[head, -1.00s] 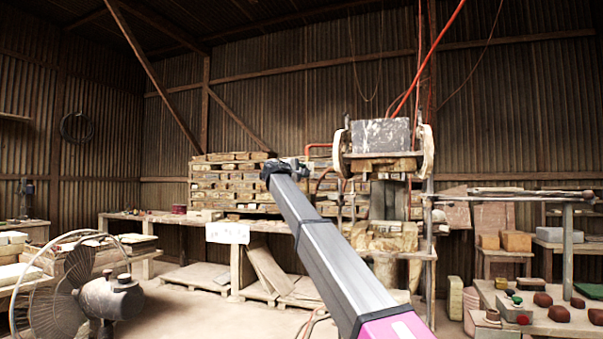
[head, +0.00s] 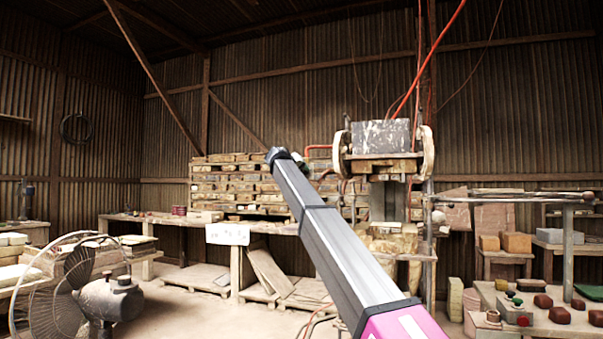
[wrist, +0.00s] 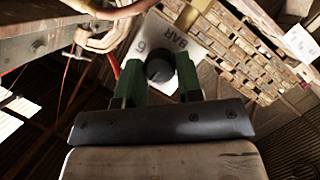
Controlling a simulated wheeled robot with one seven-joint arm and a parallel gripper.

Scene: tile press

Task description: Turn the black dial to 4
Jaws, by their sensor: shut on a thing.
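The black dial (wrist: 159,71) shows in the wrist view as a dark round knob on a white panel (wrist: 183,45). The panel bears the letters "BAR" and a "6", tilted in this view. My gripper (wrist: 158,68) has green fingers, one on either side of the dial, and is shut on it. The dial's pointer and its present setting are too dark to read. In the head view my arm reaches up and away, and its black end (head: 279,156) is in front of the stacked timber. The dial and panel cannot be made out there.
The press (head: 384,140) stands right of my arm's end, with red hoses above. A long workbench (head: 158,219) runs behind. A fan (head: 85,280) stands at left, and a table (head: 543,320) with small blocks at right.

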